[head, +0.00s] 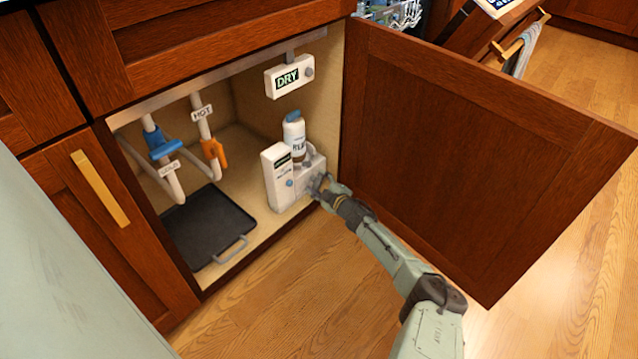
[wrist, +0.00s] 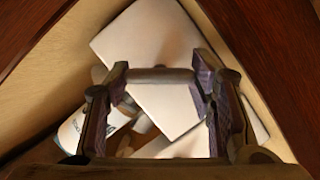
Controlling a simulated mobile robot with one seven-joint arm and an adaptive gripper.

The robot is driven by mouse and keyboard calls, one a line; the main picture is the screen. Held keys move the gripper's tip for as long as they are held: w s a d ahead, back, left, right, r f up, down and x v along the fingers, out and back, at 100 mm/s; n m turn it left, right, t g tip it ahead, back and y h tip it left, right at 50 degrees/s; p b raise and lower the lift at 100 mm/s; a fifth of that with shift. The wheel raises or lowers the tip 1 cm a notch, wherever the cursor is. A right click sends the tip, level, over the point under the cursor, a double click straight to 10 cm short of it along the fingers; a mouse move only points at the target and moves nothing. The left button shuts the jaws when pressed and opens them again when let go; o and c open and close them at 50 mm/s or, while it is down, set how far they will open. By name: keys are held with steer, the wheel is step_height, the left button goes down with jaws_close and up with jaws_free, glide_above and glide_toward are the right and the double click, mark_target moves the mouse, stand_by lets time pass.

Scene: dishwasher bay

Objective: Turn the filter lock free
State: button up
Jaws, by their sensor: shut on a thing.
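A white filter unit (head: 279,182) stands on the cabinet floor at its right front, with a tall box on the left and a lower block on the right. My gripper (head: 318,184) is at the front of the lower block. In the wrist view my gripper (wrist: 160,82) has its two fingers on either end of a short grey bar, which looks like the filter lock (wrist: 160,74). It is shut on this bar, in front of a white face (wrist: 150,35). In the head view the gripper hides the lock, so its turn angle cannot be told there.
A white bottle with a blue cap (head: 294,137) stands behind the unit. The open cabinet door (head: 480,150) is close to my arm's right. A black tray (head: 205,228) lies left; pipes with blue (head: 160,143) and orange (head: 214,152) valves hang above. A DRY box (head: 289,78) is overhead.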

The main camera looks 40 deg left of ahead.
steer(key=shift+c, duration=1.1)
steer(key=shift+s+f+n+t+b, duration=0.15)
steer(key=shift+f+n+t+b, duration=0.2)
steer(key=shift+n+b, duration=0.4)
steer(key=shift+n+t+y+b, duration=0.25)
steer(key=shift+y+b, duration=0.05)
steer(key=shift+b, duration=0.2)
steer(key=shift+r, duration=0.25)
steer(key=o, duration=1.2)
steer(key=shift+c, duration=0.2)
steer(key=shift+d+r, duration=0.1)
